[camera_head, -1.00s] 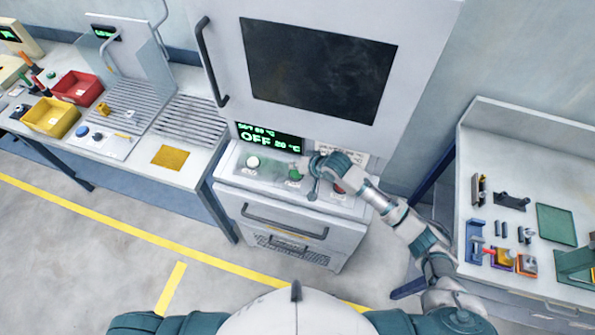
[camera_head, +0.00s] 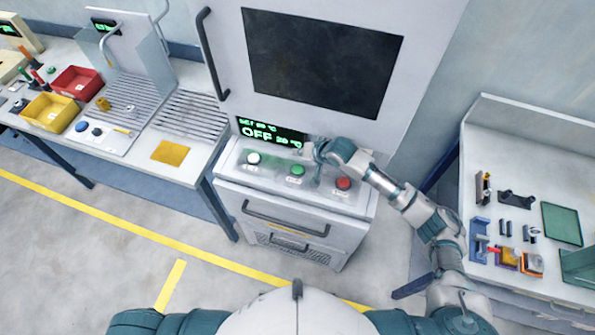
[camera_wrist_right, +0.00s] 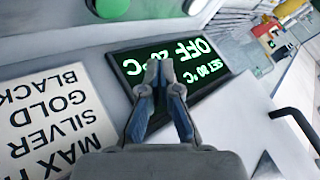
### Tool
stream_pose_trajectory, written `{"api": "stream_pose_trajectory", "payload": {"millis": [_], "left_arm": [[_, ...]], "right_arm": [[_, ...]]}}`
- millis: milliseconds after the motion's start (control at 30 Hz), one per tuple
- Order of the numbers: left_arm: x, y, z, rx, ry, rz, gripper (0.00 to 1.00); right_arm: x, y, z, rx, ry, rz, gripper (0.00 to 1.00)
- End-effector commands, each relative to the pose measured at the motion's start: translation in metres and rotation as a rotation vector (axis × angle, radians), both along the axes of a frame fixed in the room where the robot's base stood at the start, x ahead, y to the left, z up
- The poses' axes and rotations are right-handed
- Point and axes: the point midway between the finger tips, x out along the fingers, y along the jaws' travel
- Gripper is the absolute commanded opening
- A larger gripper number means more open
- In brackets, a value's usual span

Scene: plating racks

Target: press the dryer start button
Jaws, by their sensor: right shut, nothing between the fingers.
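The dryer's control panel has a white button (camera_head: 253,159), a green button (camera_head: 297,171) and a red button (camera_head: 343,184) in a row. The dryer display (camera_head: 270,134) above them reads OFF, with a set temperature and a current temperature; it also shows in the right wrist view (camera_wrist_right: 208,52). My right gripper (camera_head: 306,150) is shut and empty, above and behind the green button, in front of the display's right end. In the right wrist view the closed fingertips (camera_wrist_right: 159,65) overlap the display. The green button (camera_wrist_right: 112,6) shows at that view's top edge. My left gripper is not in view.
The dryer's dark window (camera_head: 320,62) is above the panel and a drawer handle (camera_head: 285,219) below. A bench with a red bin (camera_head: 77,82) and yellow bin (camera_head: 50,111) stands left. A table with small tools (camera_head: 510,228) stands right.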

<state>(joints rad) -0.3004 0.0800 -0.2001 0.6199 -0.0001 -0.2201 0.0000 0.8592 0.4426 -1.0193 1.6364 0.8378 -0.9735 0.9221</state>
Motion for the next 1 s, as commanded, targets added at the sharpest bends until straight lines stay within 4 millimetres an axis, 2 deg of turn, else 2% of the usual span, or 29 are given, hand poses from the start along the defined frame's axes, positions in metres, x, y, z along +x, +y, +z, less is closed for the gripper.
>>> {"api": "stream_pose_trajectory", "payload": {"millis": [33, 367, 600, 1000], "left_arm": [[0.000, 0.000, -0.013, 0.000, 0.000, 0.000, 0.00], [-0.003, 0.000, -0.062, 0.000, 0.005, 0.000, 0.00], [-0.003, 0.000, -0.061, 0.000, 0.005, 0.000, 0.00], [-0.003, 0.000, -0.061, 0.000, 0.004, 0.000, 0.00]], "right_arm": [[0.000, 0.000, -0.012, 0.000, -0.001, 0.001, 0.00], [-0.001, 0.000, -0.051, -0.001, 0.000, 0.001, 0.00], [-0.001, 0.000, -0.068, 0.000, 0.001, 0.000, 0.00], [0.000, 0.000, -0.070, 0.000, 0.000, 0.000, 0.00]]}}
